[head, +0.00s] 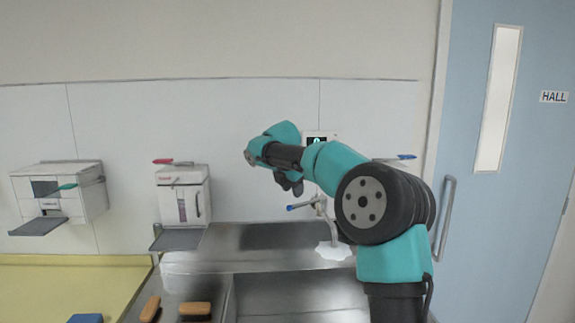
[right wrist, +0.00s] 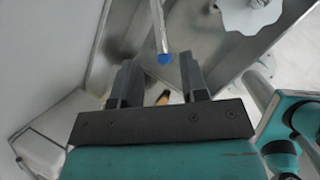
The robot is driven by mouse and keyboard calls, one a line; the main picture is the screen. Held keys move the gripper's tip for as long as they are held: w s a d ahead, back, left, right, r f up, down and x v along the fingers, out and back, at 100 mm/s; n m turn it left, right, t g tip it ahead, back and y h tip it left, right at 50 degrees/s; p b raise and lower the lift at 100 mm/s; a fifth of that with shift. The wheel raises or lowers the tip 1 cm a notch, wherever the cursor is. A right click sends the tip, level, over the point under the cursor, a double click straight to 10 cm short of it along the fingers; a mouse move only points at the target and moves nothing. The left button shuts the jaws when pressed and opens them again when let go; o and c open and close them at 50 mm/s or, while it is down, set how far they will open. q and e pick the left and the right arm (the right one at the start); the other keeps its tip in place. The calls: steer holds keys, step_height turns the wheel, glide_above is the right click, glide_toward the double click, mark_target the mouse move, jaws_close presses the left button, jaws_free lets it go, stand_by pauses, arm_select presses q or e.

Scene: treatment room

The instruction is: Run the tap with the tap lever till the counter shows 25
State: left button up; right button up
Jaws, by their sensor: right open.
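The tap (head: 322,208) stands at the back of the steel sink, partly behind my right arm. Its thin lever, the tap lever (head: 300,206), points left and ends in a blue tip. The counter (head: 319,139) is a small dark display in a white frame on the wall, partly covered by my arm; its figure is too small to read surely. My right gripper (head: 289,186) hangs above and near the blue tip. In the right wrist view the open jaws (right wrist: 160,75) show the blue-tipped lever (right wrist: 162,40) between or just beyond the fingertips. My left gripper is out of view.
A blue lever (head: 400,157) shows behind my arm. Brown-orange brushes (head: 195,308) and a blue block (head: 86,318) lie front left. The sink basin (head: 290,293) looks empty.

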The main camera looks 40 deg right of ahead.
steer(key=v, duration=0.9)
steer(key=shift+r, duration=0.4)
steer(key=shift+a, duration=0.2)
